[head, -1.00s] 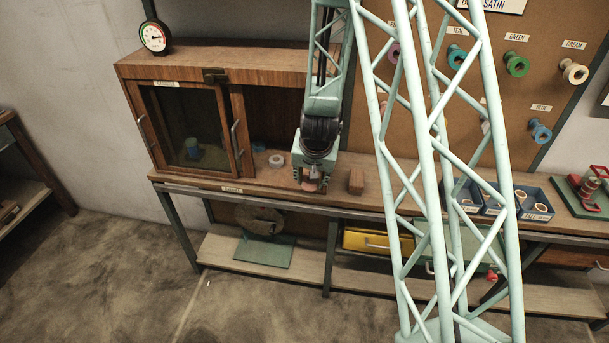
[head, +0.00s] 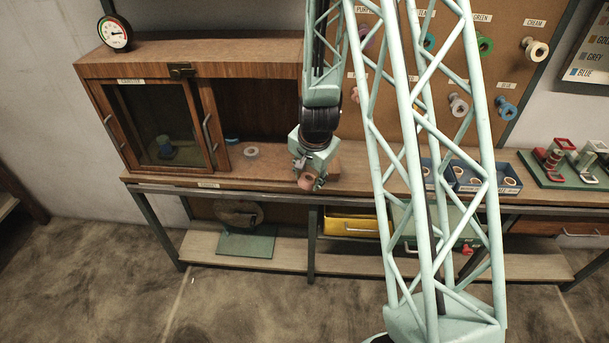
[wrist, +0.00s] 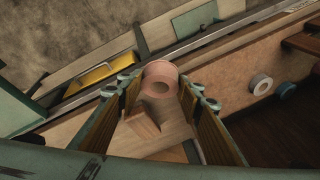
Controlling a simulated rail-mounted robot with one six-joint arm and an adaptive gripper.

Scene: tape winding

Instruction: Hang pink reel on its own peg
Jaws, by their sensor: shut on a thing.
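The pink reel (head: 308,181) is between the fingertips of my gripper (head: 305,173), just in front of the workbench edge in the head view. In the wrist view the pink reel (wrist: 160,72) sits at the far end of my gripper (wrist: 158,80), which is shut on it, with its round hole showing. The brown pegboard (head: 500,70) is up and to the right, with labelled pegs and coloured reels on several of them.
A glass-door cabinet (head: 155,122) stands on the bench at left, with a whitish reel (head: 251,152) beside it. A wooden block (wrist: 143,122) lies below my gripper. Blue trays (head: 468,178) and a green-based stand (head: 580,163) occupy the bench at right.

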